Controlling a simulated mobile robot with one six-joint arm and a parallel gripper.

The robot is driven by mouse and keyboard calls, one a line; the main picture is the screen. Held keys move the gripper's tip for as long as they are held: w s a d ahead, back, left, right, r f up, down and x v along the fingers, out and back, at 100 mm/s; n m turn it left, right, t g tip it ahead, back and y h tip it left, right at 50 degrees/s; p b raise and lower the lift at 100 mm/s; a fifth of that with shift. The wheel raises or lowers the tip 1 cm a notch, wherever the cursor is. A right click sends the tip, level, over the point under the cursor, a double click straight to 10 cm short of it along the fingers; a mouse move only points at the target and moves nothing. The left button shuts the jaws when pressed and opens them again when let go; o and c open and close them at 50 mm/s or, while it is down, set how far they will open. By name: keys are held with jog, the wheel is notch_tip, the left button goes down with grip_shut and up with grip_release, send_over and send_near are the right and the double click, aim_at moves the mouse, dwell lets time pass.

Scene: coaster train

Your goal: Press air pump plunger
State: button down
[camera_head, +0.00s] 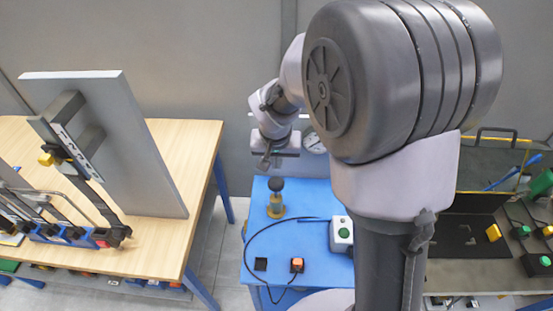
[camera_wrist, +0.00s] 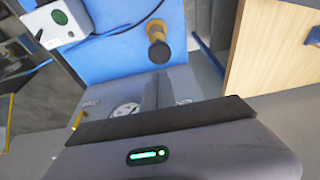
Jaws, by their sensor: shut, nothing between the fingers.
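The air pump plunger (camera_head: 276,184) has a dark round cap on top of a brass-yellow pump body (camera_head: 275,205). It stands upright on the blue table in the head view. In the wrist view the plunger cap (camera_wrist: 159,52) shows at the upper middle, with the yellow body behind it. My gripper (camera_head: 268,160) is shut and empty, above and slightly left of the plunger and apart from it. In the wrist view my gripper's dark fingers (camera_wrist: 155,92) point toward the plunger.
The blue table (camera_head: 318,268) also holds a white box with a green button (camera_head: 342,235), an orange button (camera_head: 297,265) and a dark cable. A round gauge (camera_head: 313,143) is behind. A wooden table (camera_head: 190,150) with a grey panel (camera_head: 140,150) stands left. A cluttered bench is right.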

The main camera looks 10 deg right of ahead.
aim_at(277, 187)
jog(key=x, duration=0.2)
jog(key=b+x, duration=0.1)
jog(key=x, duration=0.2)
jog(key=s+x, duration=0.1)
jog(key=x, duration=0.2)
jog(key=shift+a+f, duration=0.2)
notch_tip(277, 187, down, 6)
jog(key=b, duration=0.7)
jog(key=shift+s+r, duration=0.15)
jog(key=shift+s, duration=0.05)
